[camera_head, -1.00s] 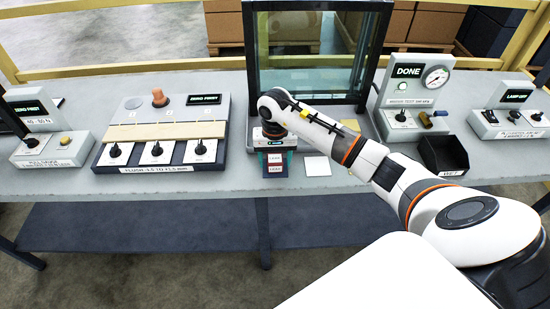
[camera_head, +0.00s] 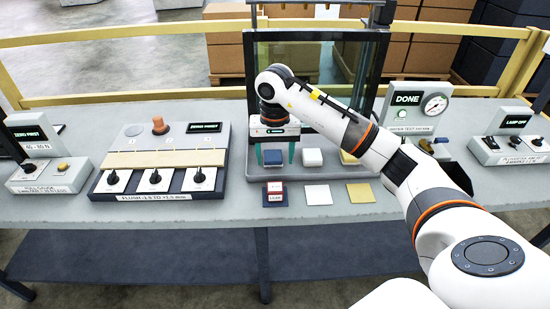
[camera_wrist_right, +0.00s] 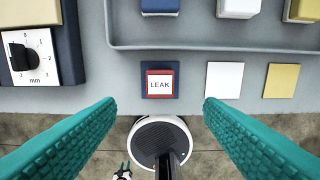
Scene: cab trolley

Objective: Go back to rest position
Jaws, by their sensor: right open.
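My right gripper (camera_head: 273,158) hangs over the front of the bench, pointing down, its teal fingers apart. In the right wrist view my right gripper (camera_wrist_right: 160,130) is open, with nothing between its fingers. Below them at the bench edge is a red and blue square marked LEAK (camera_wrist_right: 161,84); it shows in the head view (camera_head: 275,193) in front of the gripper. My left gripper (camera_wrist_right: 122,169) appears only as a tiny teal-fingered shape at the bottom of the right wrist view. Its jaw state is too small to tell.
A grey tray (camera_head: 348,172) holds a blue block (camera_head: 272,158), a white block (camera_head: 312,157) and a yellow block (camera_head: 348,158). White (camera_head: 317,195) and yellow (camera_head: 360,194) squares lie in front. A gauge panel (camera_head: 155,162) stands left, a glass-fronted case (camera_head: 318,60) behind, a DONE panel (camera_head: 407,110) right.

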